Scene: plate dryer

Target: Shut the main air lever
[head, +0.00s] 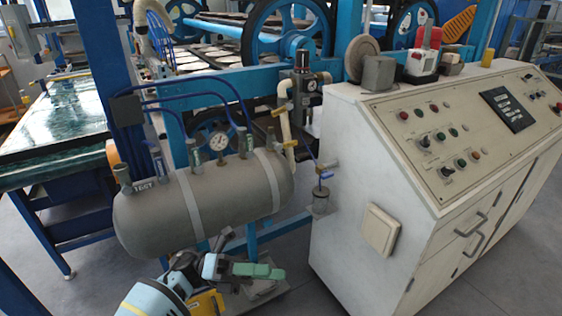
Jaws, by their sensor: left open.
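A grey air tank (207,203) with a pressure gauge (219,142) and several valves on top stands left of the white control cabinet. A cream pipe (286,133) rises from the tank's right end. A small yellow handle (280,110) sits beside this pipe. A valve with a blue handle (325,177) is mounted by the cabinet's left side. I cannot tell which handle is the main air lever. My left gripper (268,271), with green fingers, is open below the tank, apart from the handles. My right gripper is not in view.
The white control cabinet (352,165) with its sloped button panel (455,125) fills the right side. Blue hoses (190,97) arch above the tank. A blue frame and large wheels stand behind. Open grey floor lies at the lower left.

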